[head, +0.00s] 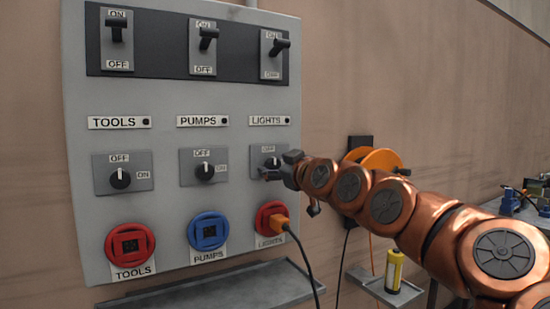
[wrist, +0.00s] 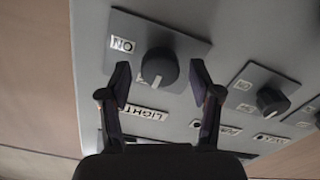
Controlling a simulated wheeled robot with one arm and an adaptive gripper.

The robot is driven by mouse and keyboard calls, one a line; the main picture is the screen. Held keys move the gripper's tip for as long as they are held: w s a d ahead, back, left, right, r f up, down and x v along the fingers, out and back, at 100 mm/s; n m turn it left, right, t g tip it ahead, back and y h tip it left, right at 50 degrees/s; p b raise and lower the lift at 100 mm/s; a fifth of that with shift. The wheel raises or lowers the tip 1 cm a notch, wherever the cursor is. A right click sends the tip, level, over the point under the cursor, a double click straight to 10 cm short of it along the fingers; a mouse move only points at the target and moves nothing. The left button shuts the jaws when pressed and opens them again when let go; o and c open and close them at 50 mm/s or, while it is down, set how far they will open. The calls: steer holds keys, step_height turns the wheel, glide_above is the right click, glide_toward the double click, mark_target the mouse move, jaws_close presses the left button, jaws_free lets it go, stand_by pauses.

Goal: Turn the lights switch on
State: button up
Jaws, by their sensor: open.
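The lights switch is a dark rotary knob (wrist: 160,66) on a grey plate below the LIGHTS label (head: 270,120). In the wrist view, which is turned upside down, its white mark points toward the LIGHTS label (wrist: 145,113), the side where OFF sits in the head view. The ON label (wrist: 122,44) is beside the knob. My gripper (wrist: 161,82) is open, with one fingertip on each side of the knob and visible gaps. In the head view my gripper (head: 279,168) is at the lights plate and partly hides the knob. Contact is not visible.
The grey panel (head: 165,100) also bears the pumps knob (head: 205,171), the tools knob (head: 120,178) and a top row of levers. An orange plug (head: 281,223) with a hanging cable is in the red lights socket below. A grey shelf (head: 210,290) runs under the panel.

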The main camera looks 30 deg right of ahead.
steer(key=shift+w, duration=0.45)
steer(key=shift+c, duration=0.4)
steer(key=c, duration=1.1)
